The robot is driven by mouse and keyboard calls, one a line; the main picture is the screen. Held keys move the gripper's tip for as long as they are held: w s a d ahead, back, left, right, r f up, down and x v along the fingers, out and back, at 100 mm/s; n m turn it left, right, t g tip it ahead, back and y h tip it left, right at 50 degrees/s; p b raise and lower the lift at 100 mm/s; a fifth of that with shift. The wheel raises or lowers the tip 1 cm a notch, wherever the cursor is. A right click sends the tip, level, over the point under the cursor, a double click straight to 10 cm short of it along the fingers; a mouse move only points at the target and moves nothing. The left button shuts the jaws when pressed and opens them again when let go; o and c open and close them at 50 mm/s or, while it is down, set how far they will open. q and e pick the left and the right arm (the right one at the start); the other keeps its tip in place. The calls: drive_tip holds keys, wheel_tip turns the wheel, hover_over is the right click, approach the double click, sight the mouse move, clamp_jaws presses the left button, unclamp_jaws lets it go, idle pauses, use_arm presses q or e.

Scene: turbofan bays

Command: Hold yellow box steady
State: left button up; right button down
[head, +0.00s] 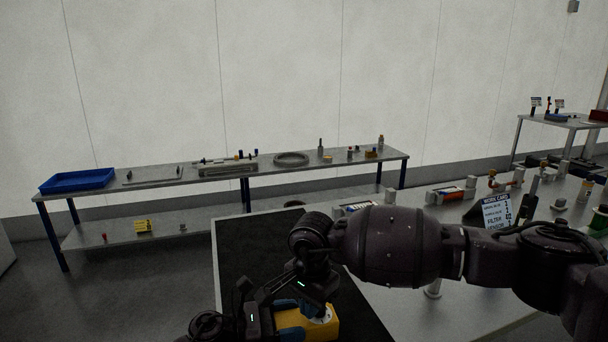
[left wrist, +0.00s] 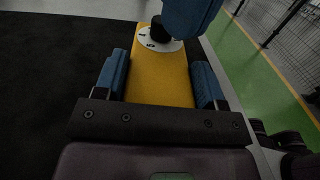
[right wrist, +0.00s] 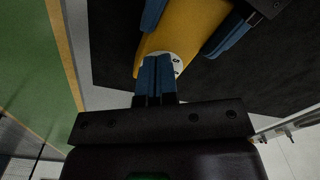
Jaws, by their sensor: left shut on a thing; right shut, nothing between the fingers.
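The yellow box (head: 326,327) lies on the black mat (head: 255,255) at the bottom of the head view. In the left wrist view the box (left wrist: 160,85) sits between the blue fingers of my left gripper (left wrist: 160,72), which is shut on its sides. A white dial plate with dark marks (left wrist: 172,46) and a black knob (left wrist: 158,30) are at the box's far end. My right gripper (right wrist: 157,60) is shut and empty, its blue fingertips over the dial plate. They hide part of the plate, and I cannot tell whether they touch the knob.
The grey workbench (head: 400,300) extends right of the mat, with a work card (head: 497,211) and several parts. A long shelf table (head: 225,172) with a blue tray (head: 77,180) stands along the wall. My right arm crosses above the bench.

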use_arm(q)
drive_tip(key=shift+s+f, duration=0.1)
use_arm(e)
drive_tip(key=shift+s+d+f, duration=0.1)
drive_tip(key=shift+d+f, duration=0.1)
drive_tip(key=shift+f, duration=0.25)
drive_tip(key=shift+s+d+f, duration=0.1)
drive_tip(key=shift+d+f, duration=0.1)
drive_tip(key=shift+f, duration=0.25)
drive_tip(key=shift+s+a, duration=0.25)
drive_tip(key=shift+a+r, duration=0.1)
drive_tip(key=shift+r, duration=0.35)
use_arm(q)
drive_tip(key=shift+f, duration=0.1)
use_arm(e)
drive_tip(key=shift+r, duration=2.95)
use_arm(q)
drive_tip(key=o, duration=1.2)
use_arm(e)
drive_tip(key=shift+w, duration=0.1)
use_arm(q)
drive_tip(key=shift+a, duration=0.1)
